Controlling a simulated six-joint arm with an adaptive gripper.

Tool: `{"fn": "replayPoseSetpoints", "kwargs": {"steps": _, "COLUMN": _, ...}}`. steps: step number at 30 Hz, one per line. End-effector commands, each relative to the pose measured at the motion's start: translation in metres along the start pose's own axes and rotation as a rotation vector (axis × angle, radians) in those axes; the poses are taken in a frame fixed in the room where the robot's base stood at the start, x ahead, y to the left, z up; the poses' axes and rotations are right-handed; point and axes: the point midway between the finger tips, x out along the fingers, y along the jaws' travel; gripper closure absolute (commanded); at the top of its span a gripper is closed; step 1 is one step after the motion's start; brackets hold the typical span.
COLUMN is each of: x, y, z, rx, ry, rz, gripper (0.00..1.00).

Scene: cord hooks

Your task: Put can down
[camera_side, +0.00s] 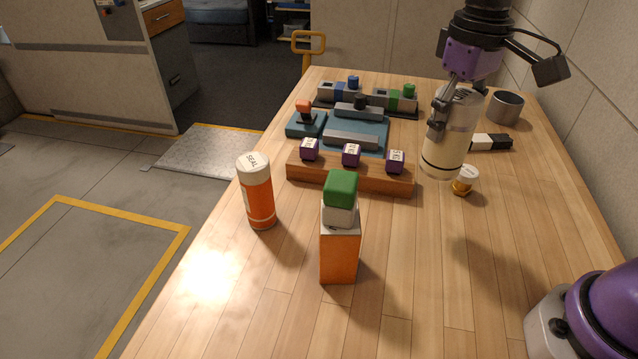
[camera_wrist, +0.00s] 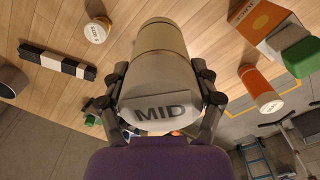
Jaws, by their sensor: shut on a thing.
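A cream can (camera_side: 447,140) with a dark band near its bottom hangs upright from my gripper (camera_side: 458,88) in the side view. In the wrist view its white lid reads MID (camera_wrist: 160,108), and my gripper's fingers (camera_wrist: 160,88) are closed on both sides of the can. In the side view the can appears raised above the wooden table (camera_side: 420,270), with a shadow on the wood below. Its exact height above the table is hard to tell.
A small gold-sided jar (camera_side: 464,181) stands close by the can. An orange SEAL can (camera_side: 259,192), an orange carton with a green cap (camera_side: 340,240), a wooden block rack (camera_side: 350,172), a grey cup (camera_side: 504,106) and a black-and-white bar (camera_side: 491,142) stand around. The front middle table is clear.

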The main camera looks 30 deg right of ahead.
Motion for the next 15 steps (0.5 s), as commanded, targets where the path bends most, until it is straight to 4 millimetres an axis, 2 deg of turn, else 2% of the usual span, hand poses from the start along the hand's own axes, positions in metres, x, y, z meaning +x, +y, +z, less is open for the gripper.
{"fn": "replayPoseSetpoints", "kwargs": {"steps": 1, "x": -0.001, "y": 0.01, "z": -0.002, "rx": 0.017, "ry": 0.001, "rz": 0.0, "gripper": 0.87}}
{"fn": "replayPoseSetpoints", "kwargs": {"steps": 4, "x": -0.002, "y": 0.02, "z": -0.004, "rx": 0.027, "ry": 0.002, "rz": 0.0, "gripper": 0.87}}
{"fn": "replayPoseSetpoints", "kwargs": {"steps": 15, "x": -0.002, "y": 0.022, "z": -0.004, "rx": 0.028, "ry": 0.002, "rz": 0.0, "gripper": 0.87}}
